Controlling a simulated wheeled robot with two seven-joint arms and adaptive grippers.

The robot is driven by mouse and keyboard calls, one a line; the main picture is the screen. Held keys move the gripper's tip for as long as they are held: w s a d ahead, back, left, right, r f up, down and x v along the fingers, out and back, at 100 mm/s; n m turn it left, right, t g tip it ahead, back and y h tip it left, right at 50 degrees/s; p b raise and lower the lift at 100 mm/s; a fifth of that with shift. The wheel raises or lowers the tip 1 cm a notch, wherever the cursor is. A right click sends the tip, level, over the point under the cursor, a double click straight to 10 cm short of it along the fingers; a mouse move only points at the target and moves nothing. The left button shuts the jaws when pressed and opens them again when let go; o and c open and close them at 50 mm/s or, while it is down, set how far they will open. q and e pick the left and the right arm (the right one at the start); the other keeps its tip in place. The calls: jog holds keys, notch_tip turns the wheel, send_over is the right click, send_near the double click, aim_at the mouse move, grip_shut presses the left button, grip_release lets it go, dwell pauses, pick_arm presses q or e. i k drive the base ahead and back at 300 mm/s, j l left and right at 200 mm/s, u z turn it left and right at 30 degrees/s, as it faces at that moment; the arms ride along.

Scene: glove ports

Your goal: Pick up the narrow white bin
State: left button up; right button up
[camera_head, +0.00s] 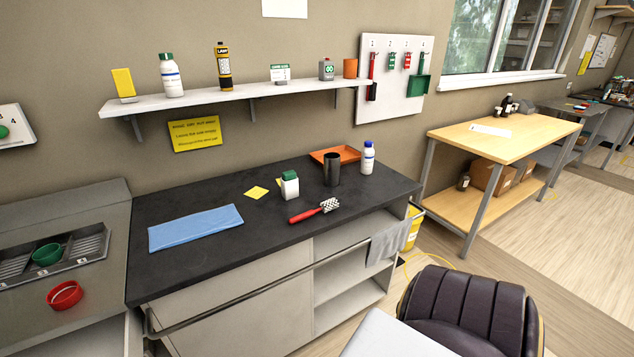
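I cannot make out a narrow white bin for certain in the head view. A small white container with a green top (290,187) stands upright on the dark counter (180,275). A white bottle with a blue cap (367,160) stands near the counter's right end. Neither of my grippers is in view.
A blue cloth (195,227), a red-handled brush (315,211), a dark cylinder (332,170) and an orange tray (345,153) are on the counter. A wall shelf (240,93) hangs above. A dark chair (468,308) stands at front right. A yellow bin (413,228) is beside the counter.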

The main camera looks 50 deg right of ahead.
aim_at(291, 189)
jog(key=z, duration=1.45)
